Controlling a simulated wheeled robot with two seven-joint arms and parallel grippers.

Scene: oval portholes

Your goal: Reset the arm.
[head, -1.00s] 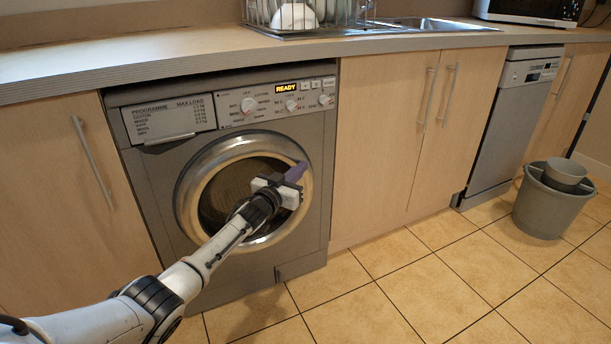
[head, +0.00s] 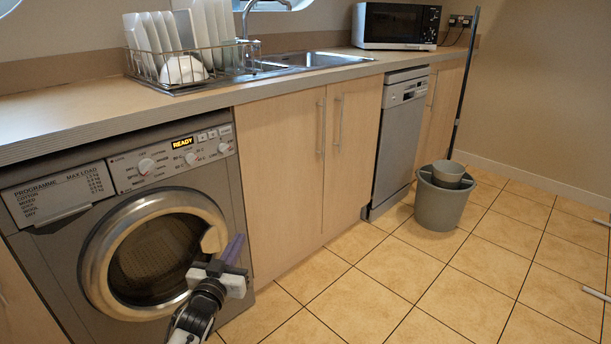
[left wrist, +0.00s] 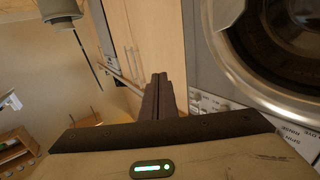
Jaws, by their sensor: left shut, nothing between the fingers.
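My left gripper (head: 233,250) is shut and empty in the head view. I cannot tell the exact gap between gripper and door. My right gripper is not in view.
Cabinet doors (head: 300,170) and a grey dishwasher (head: 398,150) continue to the right under the counter (head: 100,110). A grey bucket (head: 440,205) stands on the floor with a pole behind it.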

